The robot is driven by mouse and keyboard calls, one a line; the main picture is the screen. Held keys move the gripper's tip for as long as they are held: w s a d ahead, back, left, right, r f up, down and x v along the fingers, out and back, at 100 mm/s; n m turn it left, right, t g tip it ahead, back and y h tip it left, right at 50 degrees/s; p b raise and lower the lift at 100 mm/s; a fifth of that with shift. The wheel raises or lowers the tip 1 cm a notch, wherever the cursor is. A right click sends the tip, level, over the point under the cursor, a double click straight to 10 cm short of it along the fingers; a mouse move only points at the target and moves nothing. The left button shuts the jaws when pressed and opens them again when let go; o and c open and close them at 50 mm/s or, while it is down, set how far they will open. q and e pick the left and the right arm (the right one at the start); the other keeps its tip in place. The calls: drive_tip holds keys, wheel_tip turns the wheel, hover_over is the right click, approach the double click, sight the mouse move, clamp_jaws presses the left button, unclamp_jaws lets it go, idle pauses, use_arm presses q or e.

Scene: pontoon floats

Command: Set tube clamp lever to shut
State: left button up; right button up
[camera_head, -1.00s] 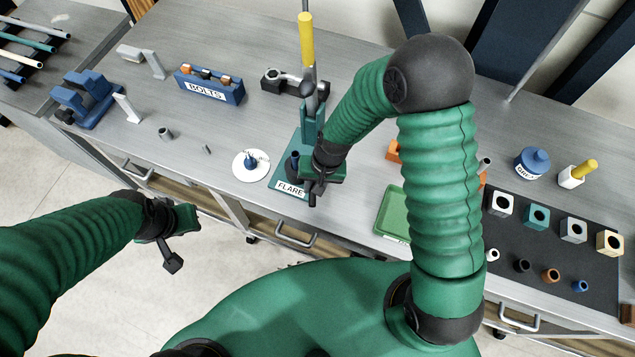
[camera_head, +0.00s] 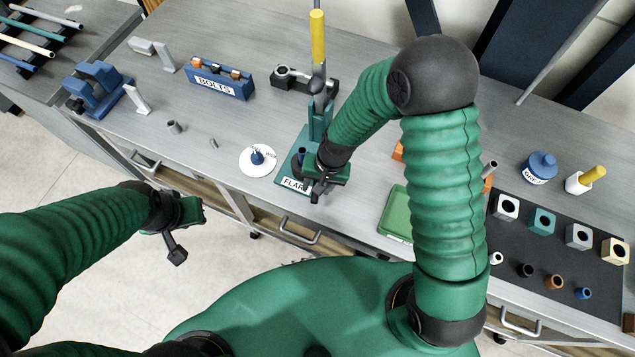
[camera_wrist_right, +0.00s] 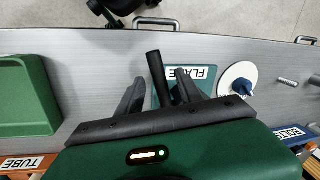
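A teal flaring station stands on the bench, with a FLARE label (camera_head: 294,184) on its base plate and a tall yellow-handled lever (camera_head: 318,38). A short dark post (camera_head: 302,157) rises from the plate. My right gripper (camera_head: 318,192) is over the plate's right side and hides part of it. In the right wrist view my right gripper's fingers (camera_wrist_right: 158,92) are apart, with a dark rod-like lever (camera_wrist_right: 156,70) between them; gaps show, and contact cannot be told. My left gripper (camera_head: 190,218) hangs before the bench, away from everything; its finger opening is unclear.
A white disc (camera_head: 258,162) with a blue piece lies left of the plate. A green tray (camera_head: 397,215) lies to the right. A BOLTS box (camera_head: 220,82) and a blue vise (camera_head: 97,88) stand farther left. A dark mat (camera_head: 575,262) at right carries blocks and collars.

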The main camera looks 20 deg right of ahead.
drive_tip(key=shift+w, duration=0.1)
drive_tip(key=shift+w+r, duration=0.1)
drive_tip(key=shift+r, duration=0.1)
drive_tip(key=s+d+r, duration=0.1)
drive_tip(key=d+r, duration=0.2)
drive_tip(key=r, duration=1.3)
drive_tip(key=shift+s+b, duration=0.15)
drive_tip(key=shift+b, duration=0.25)
drive_tip(key=s+d+f+n+t+h+b, duration=0.1)
drive_tip(key=s+d+f+n+h+b, duration=0.1)
drive_tip(key=s+d+f+n+b, duration=0.2)
wheel_tip(320, 180, down, 4)
drive_tip(key=s+d, duration=0.2)
drive_tip(key=shift+d+t+b, duration=0.3)
drive_tip(key=shift+t+b, duration=0.05)
drive_tip(key=shift+t, duration=0.05)
drive_tip(key=shift+f, duration=0.1)
drive_tip(key=shift+s, duration=0.1)
